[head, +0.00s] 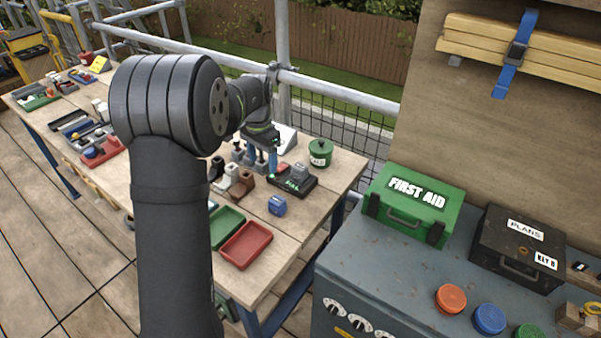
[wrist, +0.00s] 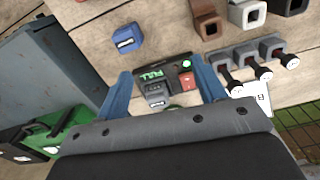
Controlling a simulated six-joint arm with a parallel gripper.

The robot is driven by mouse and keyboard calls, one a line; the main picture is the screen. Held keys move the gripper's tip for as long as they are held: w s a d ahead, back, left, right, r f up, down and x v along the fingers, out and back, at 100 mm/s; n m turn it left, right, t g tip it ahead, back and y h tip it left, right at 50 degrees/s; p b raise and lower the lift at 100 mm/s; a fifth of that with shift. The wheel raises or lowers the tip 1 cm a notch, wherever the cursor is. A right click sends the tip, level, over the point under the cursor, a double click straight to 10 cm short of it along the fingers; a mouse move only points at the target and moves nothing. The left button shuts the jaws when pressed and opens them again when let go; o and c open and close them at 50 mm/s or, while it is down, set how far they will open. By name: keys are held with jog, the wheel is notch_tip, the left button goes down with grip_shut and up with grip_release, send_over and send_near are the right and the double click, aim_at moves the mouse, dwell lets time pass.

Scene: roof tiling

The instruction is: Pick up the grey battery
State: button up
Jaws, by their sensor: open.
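The grey battery (head: 299,171) sits on a black charger (head: 283,182) on the wooden bench. In the wrist view the grey battery (wrist: 156,94) is at the near side of the charger (wrist: 152,72), which shows the word FULL and a green light. A red block (wrist: 188,85) is beside the battery. My gripper (head: 262,166) is open and empty, above and left of the battery in the head view. In the wrist view its blue fingers (wrist: 161,68) stand on either side of the charger. No contact is visible.
A blue battery (head: 277,205) lies apart on the bench. Tube pieces (head: 241,184) and black-handled tools (wrist: 250,72) stand close by. A green pot (head: 320,153) is behind, and red (head: 246,245) and green trays are in front. A green first-aid box (head: 414,204) stands right.

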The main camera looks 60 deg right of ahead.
notch_tip(320, 180, up, 8)
jog(key=f+n, duration=0.1)
send_over(300, 166)
jog(key=f, duration=1)
jog(key=shift+s+a+f, duration=0.15)
jog(key=shift+a+f, duration=0.1)
jog(key=shift+a, duration=0.05)
jog(key=shift+d+f, duration=0.15)
jog(key=shift+f, duration=1.35)
jog(key=shift+d+f, duration=0.15)
jog(key=shift+f, duration=1.3)
jog(key=shift+c, duration=0.5)
jog(key=shift+r, duration=0.1)
jog(key=c, duration=1.2)
